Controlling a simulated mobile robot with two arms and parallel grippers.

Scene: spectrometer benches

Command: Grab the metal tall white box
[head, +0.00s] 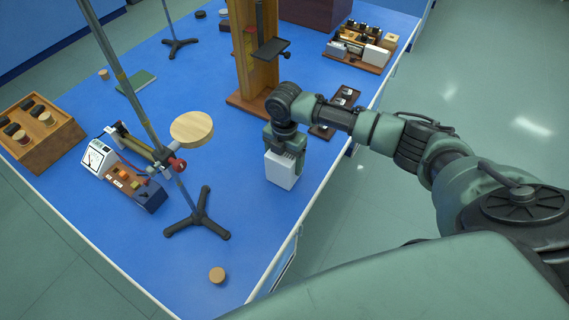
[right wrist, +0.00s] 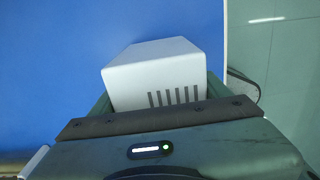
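The white box (head: 281,170) is a tall, plain block near the right edge of the blue bench top. In the right wrist view the box (right wrist: 150,75) shows a row of dark vent slots on one face. My right gripper (head: 286,147) is above the box and reaches down around its upper part. In the right wrist view the green fingers of the gripper (right wrist: 158,98) lie against both sides of the box, with no clear gap. I cannot tell whether the box's base touches the bench. My left gripper is not in view.
A wooden stand (head: 247,60) rises behind the box, with a dark slotted tray (head: 334,112) beside it. A tripod stand (head: 201,216) with a round wooden disc (head: 191,129) stands to the left. A cork (head: 217,274) lies near the front. Bench between tripod and box is clear.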

